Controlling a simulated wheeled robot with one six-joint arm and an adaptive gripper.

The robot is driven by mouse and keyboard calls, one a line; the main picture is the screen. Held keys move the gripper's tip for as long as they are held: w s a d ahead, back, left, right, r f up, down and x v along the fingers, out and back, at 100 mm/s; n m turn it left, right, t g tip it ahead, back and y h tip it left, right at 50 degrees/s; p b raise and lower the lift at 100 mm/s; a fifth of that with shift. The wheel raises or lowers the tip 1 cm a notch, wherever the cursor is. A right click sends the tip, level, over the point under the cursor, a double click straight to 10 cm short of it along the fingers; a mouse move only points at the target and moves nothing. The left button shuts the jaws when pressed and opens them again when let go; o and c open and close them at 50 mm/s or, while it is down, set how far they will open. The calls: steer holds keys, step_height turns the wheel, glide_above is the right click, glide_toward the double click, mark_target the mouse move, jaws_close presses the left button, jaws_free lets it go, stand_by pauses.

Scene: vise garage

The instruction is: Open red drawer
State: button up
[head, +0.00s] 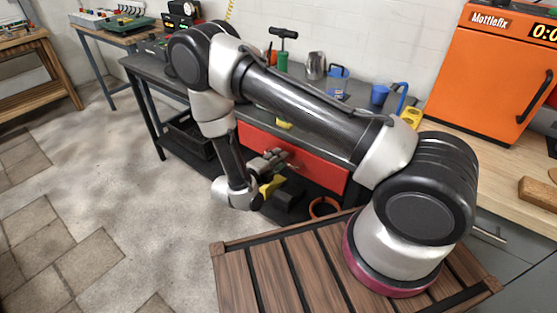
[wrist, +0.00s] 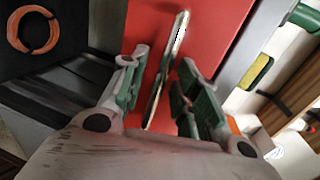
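The red drawer (head: 318,166) is in the front of the dark workbench, and its face fills the upper middle of the wrist view (wrist: 215,30). A thin metal handle (wrist: 168,62) stands out from the face. My gripper (head: 285,158) is at the drawer front in the head view. In the wrist view my gripper (wrist: 162,66) has its green-padded fingers apart, one on each side of the handle, with visible gaps. The drawer looks shut. In the head view my arm hides part of the drawer.
The workbench top (head: 262,72) holds a green tool (head: 282,62), a metal jug (head: 316,66) and blue cups. An orange ring (head: 324,208) lies on the dark shelf below. An orange cabinet (head: 492,75) stands at right. The floor at left is clear.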

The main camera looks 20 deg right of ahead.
steer(key=shift+w+d, duration=0.1)
steer(key=shift+d, duration=0.1)
jaws_close()
steer(key=shift+a+f, duration=0.1)
